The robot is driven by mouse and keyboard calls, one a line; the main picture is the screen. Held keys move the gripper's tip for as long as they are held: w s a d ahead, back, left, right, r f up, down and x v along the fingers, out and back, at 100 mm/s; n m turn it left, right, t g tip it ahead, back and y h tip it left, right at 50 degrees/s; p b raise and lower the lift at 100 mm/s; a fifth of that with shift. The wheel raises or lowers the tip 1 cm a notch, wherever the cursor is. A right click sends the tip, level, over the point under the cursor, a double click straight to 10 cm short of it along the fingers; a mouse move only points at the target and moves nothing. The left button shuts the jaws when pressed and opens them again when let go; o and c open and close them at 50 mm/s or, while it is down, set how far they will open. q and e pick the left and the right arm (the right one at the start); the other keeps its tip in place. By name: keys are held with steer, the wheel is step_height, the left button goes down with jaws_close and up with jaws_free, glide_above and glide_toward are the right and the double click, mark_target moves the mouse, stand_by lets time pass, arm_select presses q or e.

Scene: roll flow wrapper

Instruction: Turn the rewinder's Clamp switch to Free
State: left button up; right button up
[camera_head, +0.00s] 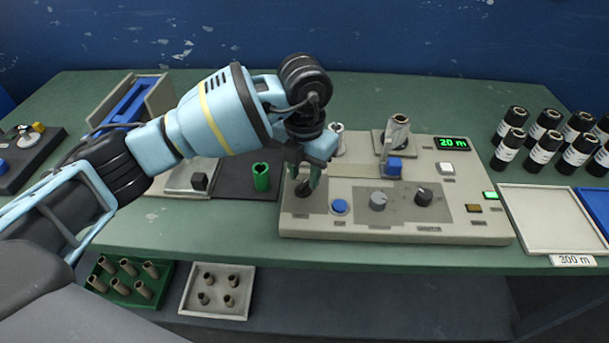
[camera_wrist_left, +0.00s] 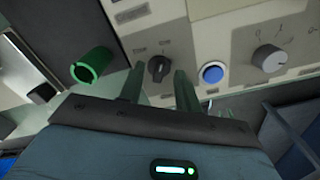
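The rewinder (camera_head: 460,225) is a beige machine on the green bench. Its black Clamp switch (camera_wrist_left: 159,68) is at the panel's left front; in the head view the switch (camera_head: 303,190) is partly covered by my gripper. My left gripper (camera_head: 305,180) points down over it. In the left wrist view the two fingers of the gripper (camera_wrist_left: 159,72) stand apart, one on each side of the switch, with visible gaps. The labels around the switch are too small to read. My right gripper is not in view.
A blue button (camera_head: 340,206) sits just right of the switch, then a grey knob (camera_head: 378,201) and a black knob (camera_head: 424,196). A green cylinder (camera_head: 261,177) stands left of the gripper. A green display (camera_head: 452,143) reads 20 m. Black rolls (camera_head: 509,147) stand at the right.

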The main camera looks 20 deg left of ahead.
arm_select(q)
steer(key=shift+f, duration=0.8)
steer(key=shift+c, duration=0.4)
jaws_close()
